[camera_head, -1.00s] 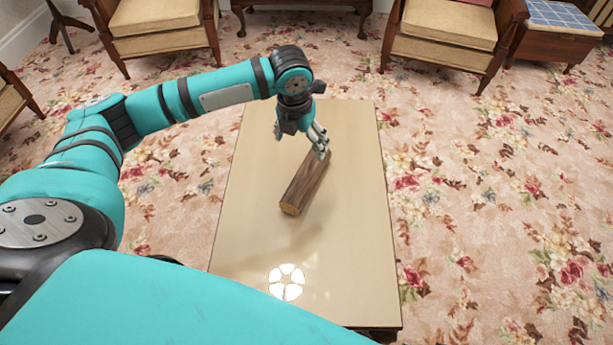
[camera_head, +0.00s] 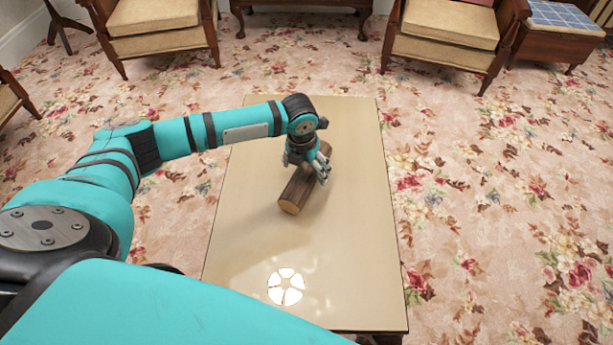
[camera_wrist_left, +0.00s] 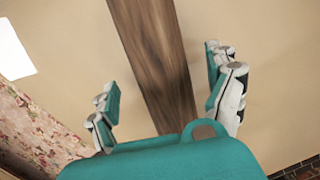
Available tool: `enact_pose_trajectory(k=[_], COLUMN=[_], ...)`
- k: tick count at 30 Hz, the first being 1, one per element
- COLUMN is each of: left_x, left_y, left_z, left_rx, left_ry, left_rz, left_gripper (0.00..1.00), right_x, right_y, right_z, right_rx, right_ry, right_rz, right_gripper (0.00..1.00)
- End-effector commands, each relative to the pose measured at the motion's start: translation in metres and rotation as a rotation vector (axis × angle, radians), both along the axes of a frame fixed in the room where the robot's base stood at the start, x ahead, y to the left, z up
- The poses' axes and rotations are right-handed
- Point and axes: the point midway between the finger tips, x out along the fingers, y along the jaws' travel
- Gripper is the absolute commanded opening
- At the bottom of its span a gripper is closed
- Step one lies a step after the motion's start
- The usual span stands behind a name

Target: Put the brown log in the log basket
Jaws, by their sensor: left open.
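The brown log (camera_head: 295,193) lies at a slant on the pale table (camera_head: 355,250), its cut end facing the head camera. My left gripper (camera_head: 322,172) is over the log's far part and hides some of it. In the left wrist view the log (camera_wrist_left: 158,50) runs between the two spread fingers of my left gripper (camera_wrist_left: 165,100), with a gap on each side. The gripper is open and holds nothing. My right gripper is not in view. No log basket shows in these frames.
Around the table is a flowered carpet (camera_head: 500,200). Cushioned wooden chairs stand at the back left (camera_head: 155,20) and back right (camera_head: 450,30). A side table with a blue tiled top (camera_head: 565,18) is at the far right. The table is bare apart from the log.

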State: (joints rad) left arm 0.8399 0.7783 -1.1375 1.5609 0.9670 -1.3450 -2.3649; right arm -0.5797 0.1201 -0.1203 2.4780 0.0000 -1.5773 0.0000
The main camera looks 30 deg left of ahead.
Motion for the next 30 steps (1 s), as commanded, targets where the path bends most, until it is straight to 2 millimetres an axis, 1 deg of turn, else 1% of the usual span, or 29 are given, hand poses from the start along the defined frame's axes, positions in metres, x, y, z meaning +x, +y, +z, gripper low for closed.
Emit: enact_pose_trajectory(k=[1, 4, 7, 13, 14, 30], left_x=[0.0, 0.002, 0.003, 0.003, 0.003, 0.003], left_y=[-0.002, -0.001, -0.001, -0.001, -0.001, 0.0], left_z=[-0.014, -0.024, -0.027, -0.027, -0.027, -0.027], left_rx=[-0.001, 0.001, 0.001, 0.0, 0.0, 0.001], left_ry=[0.003, 0.002, 0.0, 0.0, 0.0, 0.0], left_rz=[0.0, 0.0, 0.0, -0.001, -0.001, 0.0], left_gripper=[0.88, 0.88, 0.88, 0.88, 0.87, 0.16], right_x=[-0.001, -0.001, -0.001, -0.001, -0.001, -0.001], right_y=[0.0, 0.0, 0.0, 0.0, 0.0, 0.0], right_z=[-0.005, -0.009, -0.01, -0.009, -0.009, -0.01], right_rx=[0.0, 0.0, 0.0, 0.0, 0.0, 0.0], right_ry=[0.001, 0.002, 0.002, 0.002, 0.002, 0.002], right_rz=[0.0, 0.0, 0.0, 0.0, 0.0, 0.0], right_gripper=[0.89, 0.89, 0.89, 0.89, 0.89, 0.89])
